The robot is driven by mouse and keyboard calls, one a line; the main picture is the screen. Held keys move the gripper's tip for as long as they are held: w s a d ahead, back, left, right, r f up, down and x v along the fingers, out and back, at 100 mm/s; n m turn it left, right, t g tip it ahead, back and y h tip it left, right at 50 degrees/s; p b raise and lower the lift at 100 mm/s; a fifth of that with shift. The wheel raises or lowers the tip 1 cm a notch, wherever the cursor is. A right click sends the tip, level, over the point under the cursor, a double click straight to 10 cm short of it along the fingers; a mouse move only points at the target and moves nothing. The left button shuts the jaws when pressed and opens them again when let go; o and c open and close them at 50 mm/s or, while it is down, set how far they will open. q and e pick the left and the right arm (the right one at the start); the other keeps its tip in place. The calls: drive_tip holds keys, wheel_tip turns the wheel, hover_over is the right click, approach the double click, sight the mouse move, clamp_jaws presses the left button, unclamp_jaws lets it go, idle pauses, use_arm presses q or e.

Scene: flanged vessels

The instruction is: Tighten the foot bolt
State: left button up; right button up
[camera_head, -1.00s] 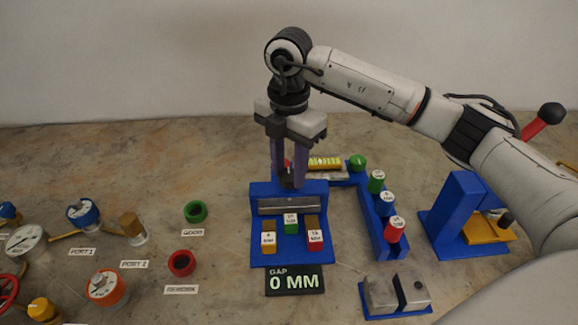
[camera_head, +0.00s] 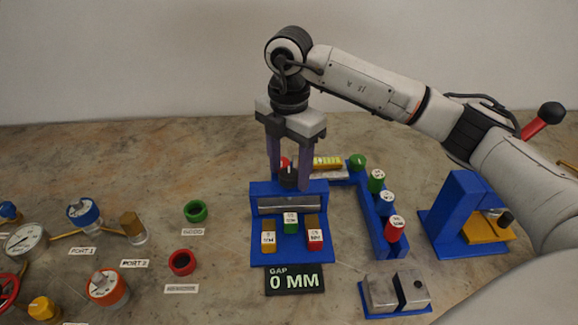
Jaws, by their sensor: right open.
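My right gripper (camera_head: 289,176) points down behind the top edge of a blue fixture (camera_head: 260,248). I cannot tell whether that piece is the foot bolt; no part is labelled so. The fixture holds a grey metal cylinder (camera_head: 287,204) lying across it. The lower ends of the fingers are partly hidden behind the fixture. My left gripper is not in view.
A GAP display (camera_head: 294,280) reading 0 MM lies in front. Coloured blocks, including a green one (camera_head: 291,222), stand in the fixture. A blue rack (camera_head: 375,222) and blue stand (camera_head: 455,205) are right. Red (camera_head: 182,263) and green (camera_head: 196,211) rings, gauges and valves are left.

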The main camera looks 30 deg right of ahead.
sight(289, 173)
wheel_tip(289, 173, up, 10)
drive_tip(key=shift+r, duration=0.15)
idle(0.3)
idle(0.4)
